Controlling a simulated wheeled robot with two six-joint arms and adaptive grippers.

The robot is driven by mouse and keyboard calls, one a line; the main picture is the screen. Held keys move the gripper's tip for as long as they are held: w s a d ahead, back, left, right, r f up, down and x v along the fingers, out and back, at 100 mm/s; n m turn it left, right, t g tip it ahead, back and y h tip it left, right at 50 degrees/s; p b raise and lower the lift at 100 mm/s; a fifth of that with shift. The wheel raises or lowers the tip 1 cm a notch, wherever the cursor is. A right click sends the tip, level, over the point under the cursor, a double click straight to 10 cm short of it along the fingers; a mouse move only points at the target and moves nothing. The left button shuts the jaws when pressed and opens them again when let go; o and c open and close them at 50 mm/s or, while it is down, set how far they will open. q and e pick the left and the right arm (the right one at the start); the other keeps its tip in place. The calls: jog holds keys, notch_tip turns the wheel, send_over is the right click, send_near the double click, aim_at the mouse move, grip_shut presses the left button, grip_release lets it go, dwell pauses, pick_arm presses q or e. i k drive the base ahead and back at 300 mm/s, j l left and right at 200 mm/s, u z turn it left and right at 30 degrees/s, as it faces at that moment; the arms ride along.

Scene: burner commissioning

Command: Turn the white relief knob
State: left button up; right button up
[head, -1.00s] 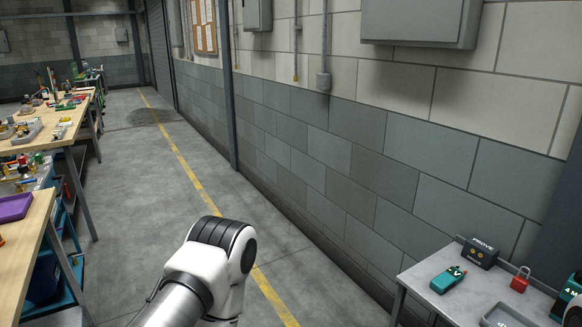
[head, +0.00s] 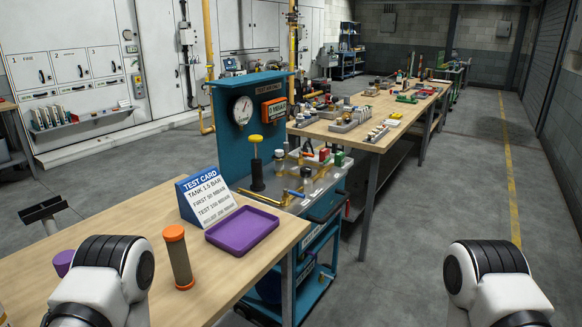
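I cannot pick out the white relief knob for certain. A teal test cart (head: 262,95) stands at the centre behind the wooden bench, with a round dial gauge (head: 243,111) and an orange display box (head: 274,110) on its back panel. Its metal top (head: 318,186) carries brass fittings and small red, green and pale parts, too small to tell apart. A black hand pump with a yellow top (head: 255,139) stands at its left. My left and right arms show only as white and black links at the lower edge. Neither gripper is in view.
A wooden bench (head: 130,225) in front holds a test card (head: 208,200), a purple tray (head: 242,231), an orange-capped cylinder (head: 178,258) and a purple cup-like object (head: 63,262). A long workbench (head: 375,140) with several parts runs behind. The floor at right (head: 440,210) is clear.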

aim_at(279, 153)
jog(key=i+l+u, duration=0.15)
jog(key=l, duration=0.2)
jog(key=i+l+u, duration=0.15)
jog(key=l, duration=0.2)
jog(key=i+l+u, duration=0.15)
jog(key=l, duration=0.25)
jog(key=i+l+z, duration=0.1)
